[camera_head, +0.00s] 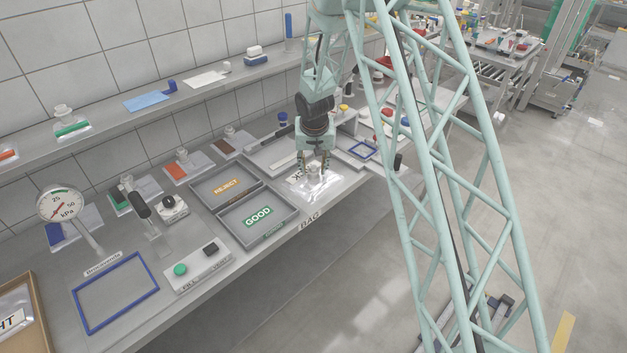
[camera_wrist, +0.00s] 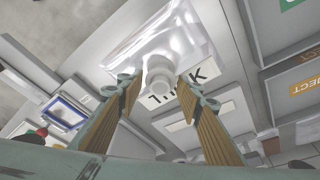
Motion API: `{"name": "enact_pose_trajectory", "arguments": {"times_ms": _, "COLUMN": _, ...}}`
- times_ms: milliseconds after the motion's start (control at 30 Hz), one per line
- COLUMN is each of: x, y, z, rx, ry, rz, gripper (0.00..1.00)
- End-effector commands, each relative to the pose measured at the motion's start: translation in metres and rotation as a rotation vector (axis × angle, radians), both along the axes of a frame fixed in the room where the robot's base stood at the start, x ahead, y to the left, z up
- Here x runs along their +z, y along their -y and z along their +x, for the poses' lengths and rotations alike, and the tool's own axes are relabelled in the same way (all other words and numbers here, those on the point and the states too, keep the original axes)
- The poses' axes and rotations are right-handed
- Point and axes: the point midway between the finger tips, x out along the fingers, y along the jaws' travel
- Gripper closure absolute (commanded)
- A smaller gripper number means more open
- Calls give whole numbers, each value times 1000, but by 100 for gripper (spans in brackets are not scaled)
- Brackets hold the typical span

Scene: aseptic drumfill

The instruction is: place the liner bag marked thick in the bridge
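The liner bag marked thick (camera_wrist: 178,32) is a clear, shiny film lying flat near the bench's front edge; its label partly shows "THICK". It also shows in the head view (camera_head: 325,187), under my gripper. Its white round spout (camera_wrist: 159,75) stands up from the film. My gripper (camera_head: 316,160) points down over the bag. In the wrist view my gripper's two fingers (camera_wrist: 158,84) are apart on either side of the spout, with narrow gaps seeming to show. I cannot tell for sure which structure is the bridge.
REJECT (camera_head: 204,200) and GOOD (camera_head: 239,226) trays lie left of the bag. A small blue frame (camera_head: 351,151) lies to its right. A large blue frame (camera_head: 77,305), a button box (camera_head: 199,272) and a pressure gauge (camera_head: 60,204) stand farther left. A shelf (camera_head: 205,92) runs behind.

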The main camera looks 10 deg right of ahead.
Motion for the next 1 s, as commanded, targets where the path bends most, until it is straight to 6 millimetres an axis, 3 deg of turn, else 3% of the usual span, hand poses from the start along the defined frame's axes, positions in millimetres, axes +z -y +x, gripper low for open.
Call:
{"name": "enact_pose_trajectory", "arguments": {"times_ms": 400, "x": 0, "y": 0, "z": 0, "rx": 0, "ry": 0, "rz": 0, "gripper": 100}}
{"name": "enact_pose_trajectory", "arguments": {"times_ms": 1000, "x": 13, "y": 0, "z": 1, "rx": 0, "ry": 2, "rz": 0, "gripper": 100}}
